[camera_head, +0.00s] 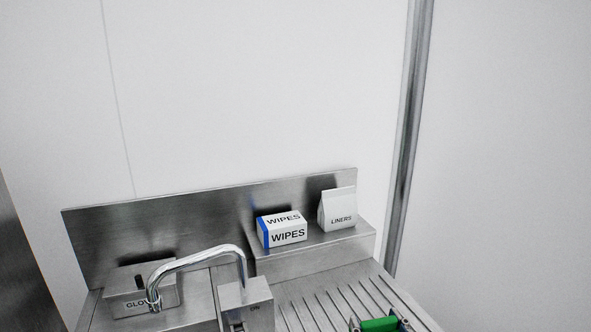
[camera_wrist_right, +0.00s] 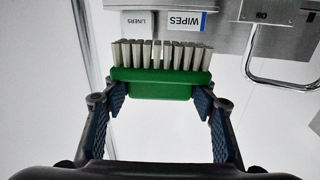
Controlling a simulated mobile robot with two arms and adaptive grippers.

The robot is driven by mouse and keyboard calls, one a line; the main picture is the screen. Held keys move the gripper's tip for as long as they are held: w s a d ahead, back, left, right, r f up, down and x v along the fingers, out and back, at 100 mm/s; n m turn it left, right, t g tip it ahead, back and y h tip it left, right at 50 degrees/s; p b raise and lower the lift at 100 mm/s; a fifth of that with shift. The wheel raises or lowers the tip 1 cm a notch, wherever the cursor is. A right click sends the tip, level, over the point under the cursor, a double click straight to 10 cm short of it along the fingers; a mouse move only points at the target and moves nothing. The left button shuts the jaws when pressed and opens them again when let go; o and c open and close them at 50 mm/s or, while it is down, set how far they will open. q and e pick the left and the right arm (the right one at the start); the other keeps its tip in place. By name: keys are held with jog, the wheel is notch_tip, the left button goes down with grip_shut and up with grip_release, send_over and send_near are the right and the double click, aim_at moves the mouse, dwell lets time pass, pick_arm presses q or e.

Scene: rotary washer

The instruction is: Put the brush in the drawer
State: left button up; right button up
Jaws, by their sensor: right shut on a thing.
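The brush has a green back and handle block with pale bristle tufts. It shows in the right wrist view (camera_wrist_right: 155,76), and its green part shows at the bottom edge of the head view (camera_head: 380,325). My right gripper (camera_wrist_right: 161,102) is shut on the brush, with one blue-padded finger at each end of the green block. In the head view only the fingertips show, beside the green part. The bristles point away from the gripper. No drawer can be made out in either view. My left gripper is out of view.
A steel washer with a ribbed draining surface (camera_head: 335,308) and a curved tap (camera_head: 200,256) stands below the brush's level or near it. A wipes box (camera_head: 283,230) and liners pack (camera_head: 338,210) sit on a raised ledge. A glove box (camera_head: 142,290) stands left.

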jog(key=s+d+f+m+h, duration=0.1)
jog(key=s, duration=0.6)
jog(key=s+d+f+m+h, duration=0.1)
jog(key=s+d+f+h, duration=0.1)
jog(key=s, duration=0.5)
jog(key=shift+s+f, duration=0.2)
jog(key=shift+s, duration=0.15)
